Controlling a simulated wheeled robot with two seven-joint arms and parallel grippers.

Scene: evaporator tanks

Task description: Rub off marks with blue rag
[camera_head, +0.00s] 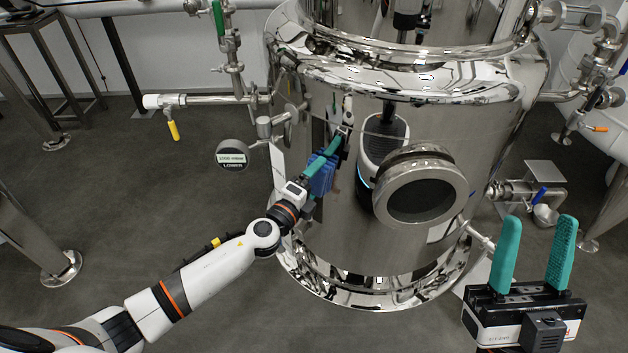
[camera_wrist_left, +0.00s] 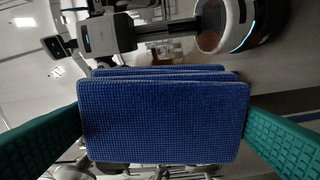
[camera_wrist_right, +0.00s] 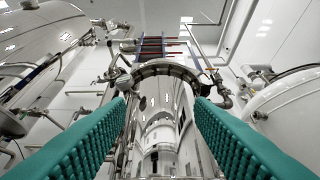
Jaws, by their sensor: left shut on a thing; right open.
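The blue rag (camera_head: 322,174) is a folded, textured cloth. It shows large in the left wrist view (camera_wrist_left: 163,120), between the two green fingers. My left gripper (camera_head: 328,160) is shut on the rag and holds it up close to the left side of the shiny steel tank (camera_head: 330,235). I cannot tell whether the rag touches the tank. No marks can be made out clearly; reflections cover the steel. My right gripper (camera_head: 537,255) is open and empty at the lower right, with its green fingers pointing up. The tank also shows between its fingers in the right wrist view (camera_wrist_right: 160,115).
A round port (camera_head: 420,190) sticks out of the tank's front. A gauge (camera_head: 232,155) and a pipe with a yellow-handled valve (camera_head: 172,130) stand out at left. A small bracket with a blue-handled valve (camera_head: 540,195) is at right. The grey floor at left is mostly open.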

